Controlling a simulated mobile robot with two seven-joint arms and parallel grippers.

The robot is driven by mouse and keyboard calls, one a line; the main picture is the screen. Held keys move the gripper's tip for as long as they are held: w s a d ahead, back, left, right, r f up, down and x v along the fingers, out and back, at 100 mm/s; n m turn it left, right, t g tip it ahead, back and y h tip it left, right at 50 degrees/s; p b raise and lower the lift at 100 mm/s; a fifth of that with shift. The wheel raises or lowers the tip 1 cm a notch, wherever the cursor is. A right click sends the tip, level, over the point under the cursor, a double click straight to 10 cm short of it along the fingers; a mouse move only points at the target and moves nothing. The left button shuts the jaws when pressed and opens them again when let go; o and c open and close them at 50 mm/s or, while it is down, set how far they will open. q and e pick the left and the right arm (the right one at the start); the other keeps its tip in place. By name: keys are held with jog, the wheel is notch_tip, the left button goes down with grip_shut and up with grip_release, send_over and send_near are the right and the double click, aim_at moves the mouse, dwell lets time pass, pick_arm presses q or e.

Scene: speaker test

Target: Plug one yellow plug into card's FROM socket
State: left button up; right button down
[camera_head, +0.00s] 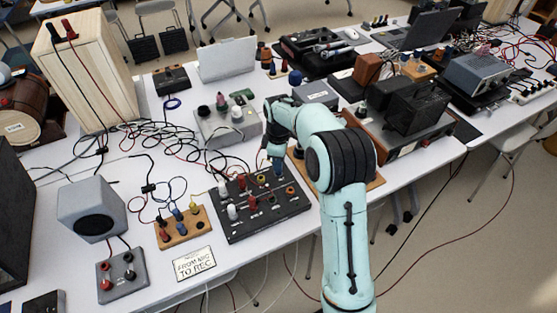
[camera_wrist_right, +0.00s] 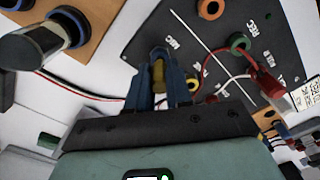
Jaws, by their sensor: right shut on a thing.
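The dark panel (camera_head: 285,209) lies on the table with coloured sockets, white plugs and red plugs. It also shows in the right wrist view (camera_wrist_right: 215,60), with MIC and REC lettering. A card (camera_head: 194,264) reading "FROM MIC TO REC" lies in front. My right gripper (camera_head: 277,166) is at the panel's far right edge. In the right wrist view its blue fingers (camera_wrist_right: 158,68) are shut on a yellow plug (camera_wrist_right: 158,74), beside the MIC lettering. The fingers hide the plug's tip, so I cannot tell whether it is seated. My left gripper is not in view.
A wooden block (camera_head: 182,228) with several plugs stands left of the panel. A grey speaker (camera_head: 91,208) and a grey terminal plate (camera_head: 123,276) are further left. Tangled cables (camera_head: 150,130) lie behind. A red plug (camera_wrist_right: 270,87) with a cable is right of my fingers.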

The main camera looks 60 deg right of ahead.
jog(key=shift+f+b, duration=0.4)
jog(key=shift+f, duration=0.4)
jog(key=c, duration=1)
grip_release()
jog(key=shift+o, duration=0.2)
jog(key=shift+r, duration=0.1)
jog(key=shift+r, duration=0.2)
jog(key=shift+r+p, duration=3.1)
jog(key=shift+r, duration=0.45)
